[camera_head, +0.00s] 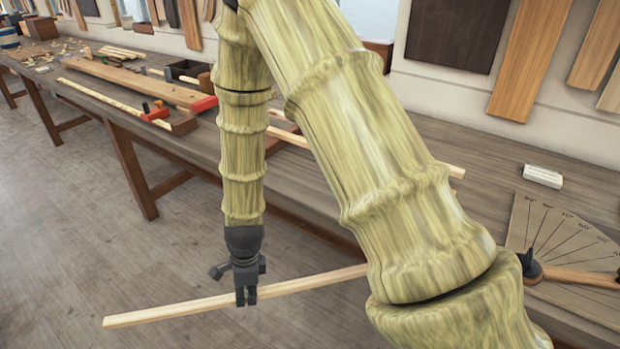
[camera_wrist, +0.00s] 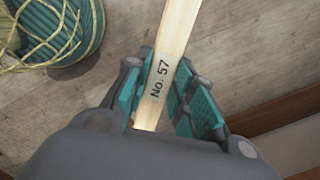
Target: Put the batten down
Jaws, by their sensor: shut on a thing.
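The batten (camera_head: 180,307) is a long, thin strip of pale wood. In the head view it is held out in front of the bench's near edge, above the floor, and its right part passes behind my arm. My gripper (camera_head: 246,297) is shut on the batten along its length. In the wrist view the batten (camera_wrist: 173,45) runs between the teal finger pads of my gripper (camera_wrist: 160,100) and bears the marking "No. 57".
A long workbench (camera_head: 330,200) runs across the head view, with a plank (camera_head: 140,82), clamps (camera_head: 155,111) and a white block (camera_head: 543,176). An angle-marked board (camera_head: 570,235) lies at right. A teal rope-wound object (camera_wrist: 60,35) stands on the floor at upper left of the wrist view.

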